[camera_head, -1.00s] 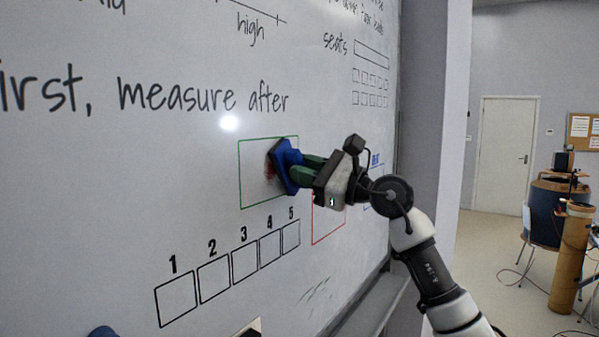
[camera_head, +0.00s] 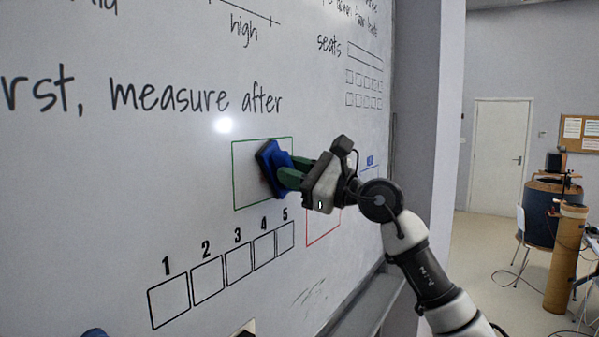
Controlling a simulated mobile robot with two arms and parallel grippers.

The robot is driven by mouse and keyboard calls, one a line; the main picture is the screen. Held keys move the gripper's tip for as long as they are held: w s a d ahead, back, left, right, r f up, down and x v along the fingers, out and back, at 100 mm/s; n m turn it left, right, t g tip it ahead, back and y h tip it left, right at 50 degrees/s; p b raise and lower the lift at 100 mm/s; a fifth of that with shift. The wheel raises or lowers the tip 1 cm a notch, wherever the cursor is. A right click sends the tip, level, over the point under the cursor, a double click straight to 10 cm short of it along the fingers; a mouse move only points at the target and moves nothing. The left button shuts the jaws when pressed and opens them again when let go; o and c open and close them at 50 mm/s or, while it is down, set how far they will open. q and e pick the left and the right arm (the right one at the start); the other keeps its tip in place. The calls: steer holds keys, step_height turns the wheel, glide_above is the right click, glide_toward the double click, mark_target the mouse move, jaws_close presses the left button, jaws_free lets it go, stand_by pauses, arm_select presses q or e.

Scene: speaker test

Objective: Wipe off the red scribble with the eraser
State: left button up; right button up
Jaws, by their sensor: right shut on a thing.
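The eraser (camera_head: 268,165), blue with a dark pad, is held against or very near the whiteboard inside the green-outlined box; I cannot tell if it touches. My right gripper (camera_head: 290,171), with green fingers, is shut on it from the right.
The whiteboard (camera_head: 120,160) carries black writing, numbered boxes, a green box (camera_head: 233,175) and a red box (camera_head: 308,230). A tray (camera_head: 365,310) runs along its lower edge. A door (camera_head: 500,155), a chair and a brown cylinder (camera_head: 566,260) stand at right.

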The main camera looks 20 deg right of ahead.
steer(key=shift+s+a, duration=0.6)
steer(key=shift+a, duration=0.2)
steer(key=shift+s+a, duration=0.55)
steer(key=shift+a, duration=0.2)
steer(key=shift+d+f+b, duration=0.1)
steer(key=shift+d+b, duration=0.05)
steer(key=shift+b, duration=0.15)
steer(key=s+d+b, duration=0.2)
steer(key=s, duration=0.1)
steer(key=s+d+b, duration=0.1)
steer(key=shift+s+d, duration=0.25)
steer(key=shift+s, duration=0.1)
